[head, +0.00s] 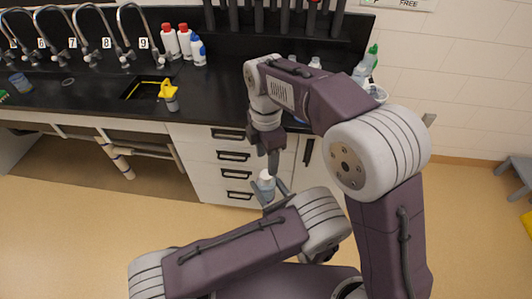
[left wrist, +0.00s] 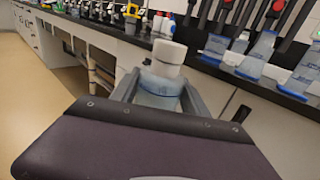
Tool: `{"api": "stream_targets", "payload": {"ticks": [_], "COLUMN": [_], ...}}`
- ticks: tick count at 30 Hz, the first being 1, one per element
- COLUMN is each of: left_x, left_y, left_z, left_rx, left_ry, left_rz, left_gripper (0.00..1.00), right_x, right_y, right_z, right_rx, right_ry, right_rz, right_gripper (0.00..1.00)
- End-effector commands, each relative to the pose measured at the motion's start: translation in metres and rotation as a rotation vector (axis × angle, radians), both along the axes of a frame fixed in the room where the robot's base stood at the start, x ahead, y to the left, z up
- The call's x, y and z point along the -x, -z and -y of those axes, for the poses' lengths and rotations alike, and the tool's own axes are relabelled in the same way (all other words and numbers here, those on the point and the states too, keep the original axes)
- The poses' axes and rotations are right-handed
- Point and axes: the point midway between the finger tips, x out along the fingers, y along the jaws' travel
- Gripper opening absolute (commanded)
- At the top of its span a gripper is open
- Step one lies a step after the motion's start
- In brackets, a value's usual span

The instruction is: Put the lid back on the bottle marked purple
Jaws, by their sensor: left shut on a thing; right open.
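My left gripper (head: 270,193) is shut on a clear bottle (head: 266,187) with a bluish lower part. It holds the bottle roughly upright in front of the drawers, off the bench. A white lid-like top (head: 266,174) sits on the bottle's upper end. In the left wrist view the bottle (left wrist: 158,86) is between my fingers, with the white top (left wrist: 169,52) above it. I cannot make out a purple mark. My right gripper (head: 272,160) is open, pointing down just above the bottle, partly hidden by its own arm; I cannot tell if it touches the white top.
The black bench (head: 100,97) runs along the wall, with numbered taps, a sink and a yellow-topped item (head: 168,90). White bottles (head: 184,42) stand at the back. More clear bottles (left wrist: 256,56) line the bench edge at right in the wrist view. White drawers (head: 228,156) are close behind my grippers.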

Motion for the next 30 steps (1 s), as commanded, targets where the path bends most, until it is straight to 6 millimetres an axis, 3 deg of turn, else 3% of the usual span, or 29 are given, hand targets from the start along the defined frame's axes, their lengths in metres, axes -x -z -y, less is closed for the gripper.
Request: {"api": "stream_targets", "payload": {"ticks": [5, 17, 30], "left_x": [0.0, 0.0, 0.0], "left_y": [0.0, 0.0, 0.0], "left_z": [0.0, 0.0, 0.0], "left_rx": [-0.001, -0.001, -0.001], "left_ry": [0.0, 0.0, 0.0], "left_rz": [0.001, 0.001, 0.001], "left_gripper": [0.0, 0.0, 0.0], "right_x": [-0.001, -0.003, -0.003], "right_y": [-0.005, -0.008, 0.056], "right_z": [-0.001, -0.002, -0.002], "right_rx": [-0.009, -0.014, -0.013], "right_ry": [-0.213, -0.208, -0.207], "right_rz": [0.005, 0.016, 0.014], "right_gripper": [0.53, 0.53, 0.53]}}
